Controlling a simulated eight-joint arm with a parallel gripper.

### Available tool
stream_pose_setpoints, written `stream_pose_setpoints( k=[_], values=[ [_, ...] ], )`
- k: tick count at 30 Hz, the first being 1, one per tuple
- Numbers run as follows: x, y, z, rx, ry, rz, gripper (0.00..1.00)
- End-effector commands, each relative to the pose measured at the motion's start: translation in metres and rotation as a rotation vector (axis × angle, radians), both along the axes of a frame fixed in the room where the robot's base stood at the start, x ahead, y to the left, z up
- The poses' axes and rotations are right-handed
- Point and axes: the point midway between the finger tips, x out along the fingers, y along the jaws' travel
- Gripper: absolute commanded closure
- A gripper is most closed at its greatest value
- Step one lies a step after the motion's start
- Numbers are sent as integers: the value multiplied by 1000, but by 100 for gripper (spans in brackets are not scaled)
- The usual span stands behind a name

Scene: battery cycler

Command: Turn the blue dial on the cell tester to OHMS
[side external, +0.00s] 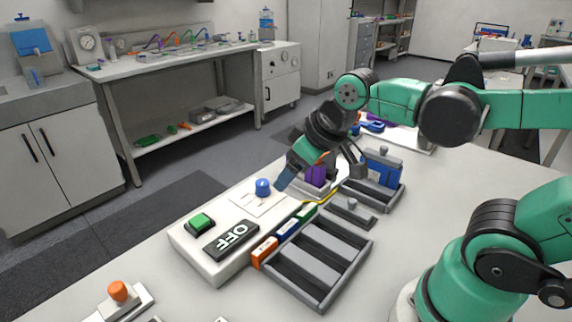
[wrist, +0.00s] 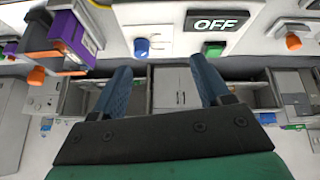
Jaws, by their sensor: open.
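The cell tester (side external: 186,250) is a long white box on the bench with an OFF plate (side external: 231,240) on top. Its blue dial (side external: 262,187) stands behind the plate, beside a pale marked panel whose lettering is too small to read. My gripper (side external: 284,183) is just right of the dial in the side view, apart from it, tilted down. In the wrist view my gripper (wrist: 162,68) is open with nothing between its blue fingers. The dial (wrist: 141,47) shows beyond the fingertips, left of the OFF plate (wrist: 215,22). I cannot tell the dial's setting.
A green button (side external: 200,222) is on the tester's near end. Orange, blue and green blocks line its right side, against a grey tray (side external: 322,294). A purple block (side external: 316,176) stands close behind my gripper. An orange-topped knob (side external: 118,292) is at front left.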

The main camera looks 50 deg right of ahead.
Motion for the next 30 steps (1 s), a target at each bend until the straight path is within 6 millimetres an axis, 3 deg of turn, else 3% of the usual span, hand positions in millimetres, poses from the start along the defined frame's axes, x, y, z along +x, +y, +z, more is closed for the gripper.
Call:
stream_pose_setpoints(
  k=[7,15,21,30],
  values=[
    [51,-13,6,-167,216,341,30],
    [100,-28,-22,-249,420,742,30],
    [115,-35,-41,-254,489,916,30],
    [117,-36,-70,-256,500,952,30]
  ],
)
